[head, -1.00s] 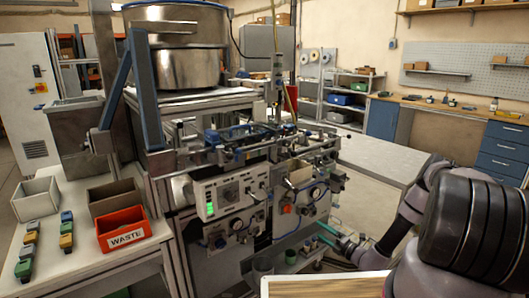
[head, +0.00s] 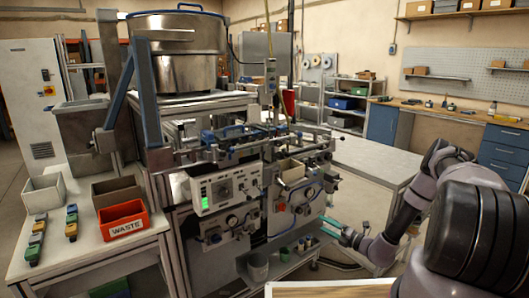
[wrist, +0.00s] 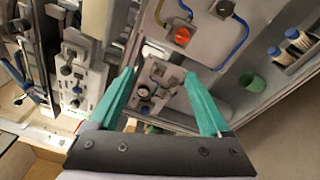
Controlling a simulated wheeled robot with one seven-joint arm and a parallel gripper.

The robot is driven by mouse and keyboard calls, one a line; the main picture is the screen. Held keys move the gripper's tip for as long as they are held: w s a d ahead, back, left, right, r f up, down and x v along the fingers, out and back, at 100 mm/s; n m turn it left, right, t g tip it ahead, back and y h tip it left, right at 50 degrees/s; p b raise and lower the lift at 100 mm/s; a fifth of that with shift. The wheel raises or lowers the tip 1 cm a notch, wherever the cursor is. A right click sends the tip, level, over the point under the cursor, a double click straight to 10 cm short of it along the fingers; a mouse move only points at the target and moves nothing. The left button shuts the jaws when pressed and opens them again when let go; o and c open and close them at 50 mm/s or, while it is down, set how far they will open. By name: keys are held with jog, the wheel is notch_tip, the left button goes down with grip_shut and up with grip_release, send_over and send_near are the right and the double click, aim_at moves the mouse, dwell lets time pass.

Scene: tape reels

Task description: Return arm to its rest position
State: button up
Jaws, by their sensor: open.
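My gripper (head: 333,228) is at the lower middle right of the head view, in front of the machine's lower panel. In the wrist view my gripper (wrist: 160,78) shows two green fingers spread apart with nothing between them. Beyond the fingers are the machine's grey panels, gauges and an orange-red knob (wrist: 182,36). The machine (head: 225,190) stands in the middle of the head view, with a large metal bowl (head: 190,72) on top. My arm reaches in from the right edge.
A side table at left holds a red waste bin (head: 124,222), a brown bin (head: 116,190), a white bin (head: 43,194) and several small coloured blocks (head: 71,222). A low shelf under the machine carries small bottles and a cup (head: 258,267). A grey table (head: 370,157) stands behind my arm.

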jog(key=s+a+r+n+g, duration=0.2)
jog(key=r+n+g, duration=0.2)
jog(key=r+n, duration=0.5)
jog(key=s+a+r+n+g, duration=0.2)
jog(key=r+n+g, duration=0.25)
jog(key=r, duration=0.85)
jog(key=s+a+r+n+g, duration=0.2)
jog(key=s+r+n+g, duration=0.15)
jog(key=r+n, duration=0.6)
jog(key=s+d+r+n+t+h, duration=0.3)
jog(key=s+r+n+h, duration=0.2)
jog(key=s+r, duration=0.7)
jog(key=s+d+r+n+t+h, duration=0.2)
jog(key=s+r+n+h, duration=0.3)
jog(key=s+r+n, duration=0.4)
jog(key=s+r+t, duration=0.1)
jog(key=s+r, duration=0.2)
jog(key=s, duration=0.1)
jog(key=shift+s+d+r+h, duration=0.2)
jog(key=shift+s+d+h, duration=0.1)
jog(key=shift+d, duration=0.1)
